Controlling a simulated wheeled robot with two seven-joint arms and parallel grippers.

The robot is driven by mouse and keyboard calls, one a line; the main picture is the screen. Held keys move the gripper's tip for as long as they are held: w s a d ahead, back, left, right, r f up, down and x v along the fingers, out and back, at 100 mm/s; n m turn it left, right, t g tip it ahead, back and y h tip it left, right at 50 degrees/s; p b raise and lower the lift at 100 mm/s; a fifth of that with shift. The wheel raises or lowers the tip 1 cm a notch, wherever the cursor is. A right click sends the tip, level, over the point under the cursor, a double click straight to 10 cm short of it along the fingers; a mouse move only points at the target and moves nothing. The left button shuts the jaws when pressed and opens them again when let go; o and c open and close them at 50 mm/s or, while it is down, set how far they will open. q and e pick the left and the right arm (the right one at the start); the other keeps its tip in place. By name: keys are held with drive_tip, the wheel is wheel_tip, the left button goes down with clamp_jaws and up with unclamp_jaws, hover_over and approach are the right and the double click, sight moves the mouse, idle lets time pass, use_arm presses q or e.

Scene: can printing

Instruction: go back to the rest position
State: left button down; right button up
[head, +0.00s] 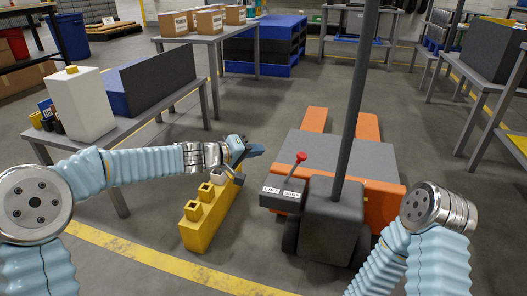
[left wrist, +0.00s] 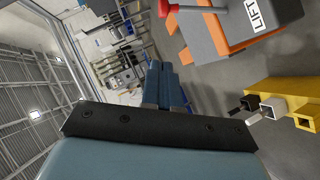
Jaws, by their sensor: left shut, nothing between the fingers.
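My left gripper (head: 251,151) is stretched out in front of me, above the floor. Its fingers are shut and hold nothing; they also show together in the left wrist view (left wrist: 165,82). My right arm shows at the lower right of the head view, but its gripper is out of the picture. A yellow holder (head: 203,227) with square sockets stands on the floor below my left gripper. A grey-topped tool or part sits in its far socket, partly hidden. The holder also shows at the right of the left wrist view (left wrist: 285,95).
An orange and grey pallet lift (head: 337,150) with a red-knobbed lever (head: 300,157) stands just right of my left gripper. A table (head: 145,118) with a white box (head: 80,103) is at left. Tables with cartons (head: 210,21) stand behind. Grey floor is open between.

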use_arm(q)
drive_tip(key=shift+a+f, duration=0.1)
drive_tip(key=s+a+f+g+y, duration=0.25)
drive_tip(key=s+f, duration=0.35)
drive_tip(key=f, duration=0.5)
drive_tip(key=s+a+f+g+y, duration=0.25)
drive_tip(key=s+f, duration=0.35)
drive_tip(key=f, duration=0.5)
drive_tip(key=s+a+f+g+y, duration=0.1)
drive_tip(key=s+a+f, duration=0.35)
drive_tip(key=f, duration=0.75)
drive_tip(key=s+a+f+g, duration=0.1)
drive_tip(key=s+f, duration=0.3)
drive_tip(key=s, duration=0.6)
drive_tip(key=s+f+g, duration=0.2)
drive_tip(key=s+f, duration=0.1)
drive_tip(key=s, duration=0.6)
wheel_tip(320, 180, up, 15)
drive_tip(key=p, duration=1.5)
drive_tip(key=shift+w+d+f+m+y, duration=0.15)
drive_tip(key=shift+w+m+y, duration=0.15)
drive_tip(key=shift+w+m, duration=0.1)
